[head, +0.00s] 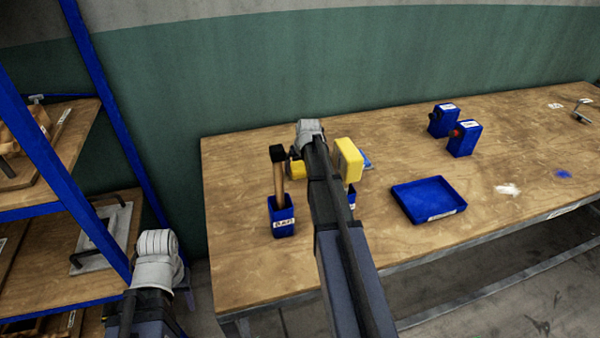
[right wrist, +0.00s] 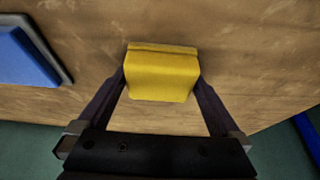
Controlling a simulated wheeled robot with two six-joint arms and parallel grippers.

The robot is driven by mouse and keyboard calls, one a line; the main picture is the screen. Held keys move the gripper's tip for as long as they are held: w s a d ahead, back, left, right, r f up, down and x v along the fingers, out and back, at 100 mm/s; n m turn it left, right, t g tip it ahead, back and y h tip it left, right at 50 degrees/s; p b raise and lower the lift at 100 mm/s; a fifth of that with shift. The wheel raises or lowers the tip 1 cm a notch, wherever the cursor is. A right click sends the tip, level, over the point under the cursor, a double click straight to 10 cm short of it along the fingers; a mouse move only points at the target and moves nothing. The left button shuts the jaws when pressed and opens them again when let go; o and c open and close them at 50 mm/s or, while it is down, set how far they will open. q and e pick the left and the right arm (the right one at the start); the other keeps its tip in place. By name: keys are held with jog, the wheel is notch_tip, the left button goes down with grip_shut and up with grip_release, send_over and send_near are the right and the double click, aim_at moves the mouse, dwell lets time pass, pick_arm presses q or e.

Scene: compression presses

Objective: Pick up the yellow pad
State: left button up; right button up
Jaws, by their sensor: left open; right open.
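The yellow pad (right wrist: 162,75) lies on the wooden table and sits between the two fingers of my right gripper (right wrist: 162,95) in the right wrist view. The fingers are open, one on each side of it. I cannot tell whether they touch it. In the head view the pad (head: 297,170) is partly hidden behind my right arm, and most of that gripper (head: 293,163) is hidden too. My left gripper (head: 155,258) is at the lower left beside the shelf, away from the pad. Its fingers are hidden in the head view.
A hammer (head: 280,175) stands in a blue holder (head: 283,218) left of my right arm. A yellow block (head: 348,160) stands upright just right of the arm. A blue tray (head: 430,200) and two blue boxes (head: 464,138) are further right. A blue-framed shelf (head: 95,150) is left.

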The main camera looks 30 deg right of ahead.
aim_at(300, 164)
jog(key=shift+c, duration=0.4)
jog(key=c, duration=0.9)
jog(key=shift+o, duration=0.2)
jog(key=shift+r, duration=0.2)
notch_tip(300, 164, up, 10)
jog(key=p, duration=1)
jog(key=shift+f, duration=0.1)
jog(key=o, duration=0.8)
jog(key=c, duration=0.7)
